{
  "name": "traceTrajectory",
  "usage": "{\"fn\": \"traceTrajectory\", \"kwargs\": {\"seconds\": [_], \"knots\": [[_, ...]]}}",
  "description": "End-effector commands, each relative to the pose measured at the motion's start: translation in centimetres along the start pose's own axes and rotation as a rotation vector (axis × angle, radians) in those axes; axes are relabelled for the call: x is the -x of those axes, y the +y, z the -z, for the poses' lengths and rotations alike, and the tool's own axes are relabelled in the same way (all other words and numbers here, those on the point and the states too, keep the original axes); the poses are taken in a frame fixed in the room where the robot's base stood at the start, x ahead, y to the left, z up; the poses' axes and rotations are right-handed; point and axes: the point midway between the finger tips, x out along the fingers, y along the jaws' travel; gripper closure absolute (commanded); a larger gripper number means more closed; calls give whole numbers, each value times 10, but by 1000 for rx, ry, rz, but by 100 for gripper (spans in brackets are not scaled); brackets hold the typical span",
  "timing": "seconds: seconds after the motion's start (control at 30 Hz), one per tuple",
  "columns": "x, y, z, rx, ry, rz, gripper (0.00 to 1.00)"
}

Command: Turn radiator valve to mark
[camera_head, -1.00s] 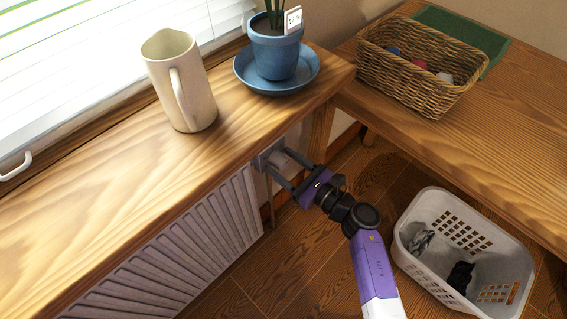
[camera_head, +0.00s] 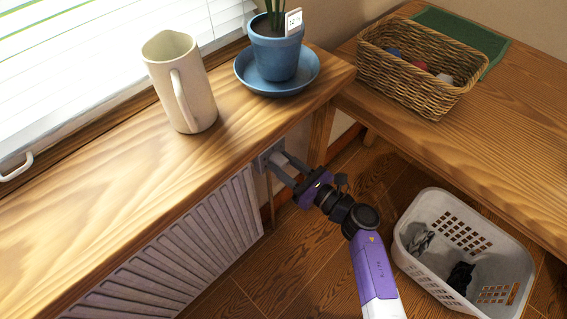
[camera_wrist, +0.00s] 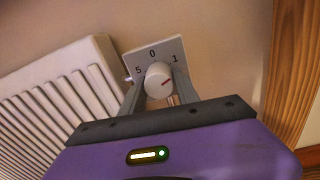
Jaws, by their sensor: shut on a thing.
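The radiator valve knob (camera_wrist: 158,81) is white and round with a red pointer line. In the wrist view it sits on a square plate (camera_wrist: 172,50) marked 5, 0 and 1. The red line points up and right, roughly toward the 1. My gripper (camera_wrist: 157,88) is shut on the knob, one finger on each side of it. In the head view my gripper (camera_head: 276,166) reaches the valve under the sill's edge, and its fingers mostly hide the knob. The white ribbed radiator (camera_head: 185,250) is left of the valve; it also shows in the wrist view (camera_wrist: 62,100).
The wooden sill (camera_head: 110,160) above holds a cream pitcher (camera_head: 187,85) and a blue plant pot (camera_head: 275,55) on a saucer. A wicker basket (camera_head: 405,80) is on the bench at right. A white laundry basket (camera_head: 500,240) stands on the floor right of my arm.

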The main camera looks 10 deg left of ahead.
Motion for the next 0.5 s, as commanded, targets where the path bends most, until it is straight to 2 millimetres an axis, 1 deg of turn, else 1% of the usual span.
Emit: {"fn": "traceTrajectory", "kwargs": {"seconds": [0.5], "knots": [[0, 2, 0, -473, -18, 0, 100]]}}
